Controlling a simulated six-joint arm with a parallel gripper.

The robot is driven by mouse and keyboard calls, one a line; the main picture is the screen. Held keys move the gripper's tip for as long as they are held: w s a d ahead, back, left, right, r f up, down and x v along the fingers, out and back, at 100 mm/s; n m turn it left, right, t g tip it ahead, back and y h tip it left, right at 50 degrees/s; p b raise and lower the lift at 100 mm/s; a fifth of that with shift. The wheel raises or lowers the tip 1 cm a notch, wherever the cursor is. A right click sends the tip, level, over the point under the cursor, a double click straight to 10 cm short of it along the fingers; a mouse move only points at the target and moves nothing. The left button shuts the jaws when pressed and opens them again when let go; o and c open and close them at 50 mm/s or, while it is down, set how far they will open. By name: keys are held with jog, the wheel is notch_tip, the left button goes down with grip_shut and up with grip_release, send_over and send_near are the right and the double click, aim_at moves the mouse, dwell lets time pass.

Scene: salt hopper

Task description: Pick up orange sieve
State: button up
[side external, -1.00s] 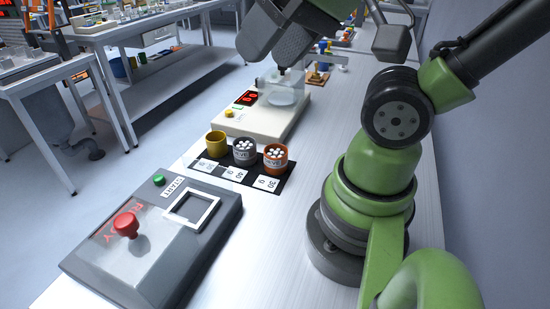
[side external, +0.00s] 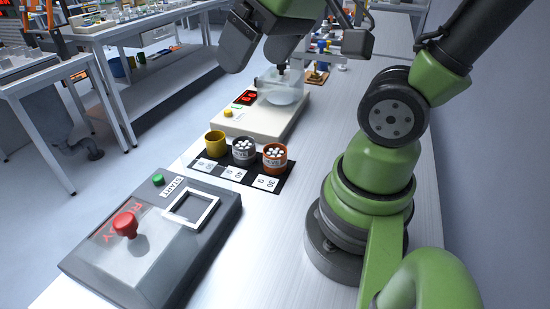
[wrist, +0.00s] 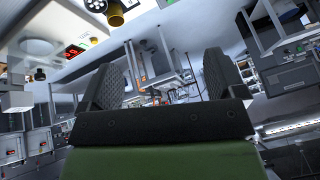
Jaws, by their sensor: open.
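My gripper (side external: 259,45) is above and beyond the row in the side view, well apart from the orange sieve. Its two dark fingers show in the wrist view (wrist: 163,85), wide apart with nothing between them. The orange sieve cannot be made out in the wrist view.
A scale (side external: 262,123) with a red display and a clear vessel (side external: 283,91) stands behind the cups. A grey box (side external: 140,255) with a red knob (side external: 125,224) and a white square frame (side external: 191,208) is in front. Bare bench lies right of the mat.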

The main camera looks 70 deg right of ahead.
jog(key=w+d+f+n+g+h, duration=0.1)
jog(key=w+d+f+n+g, duration=0.15)
jog(key=d+f, duration=0.2)
jog(key=n+g, duration=0.4)
jog(key=n, duration=0.1)
send_near(277, 150)
jog(key=shift+s+d+f+t, duration=0.1)
jog(key=shift+s+d+t, duration=0.05)
jog(key=shift+d+t, duration=0.1)
jog(key=shift+n, duration=0.25)
notch_tip(277, 150, down, 4)
jog(key=shift+s+f, duration=0.1)
jog(key=shift+a+f, duration=0.15)
jog(key=shift+f, duration=3)
jog(key=shift+c, duration=0.3)
jog(key=c, duration=1)
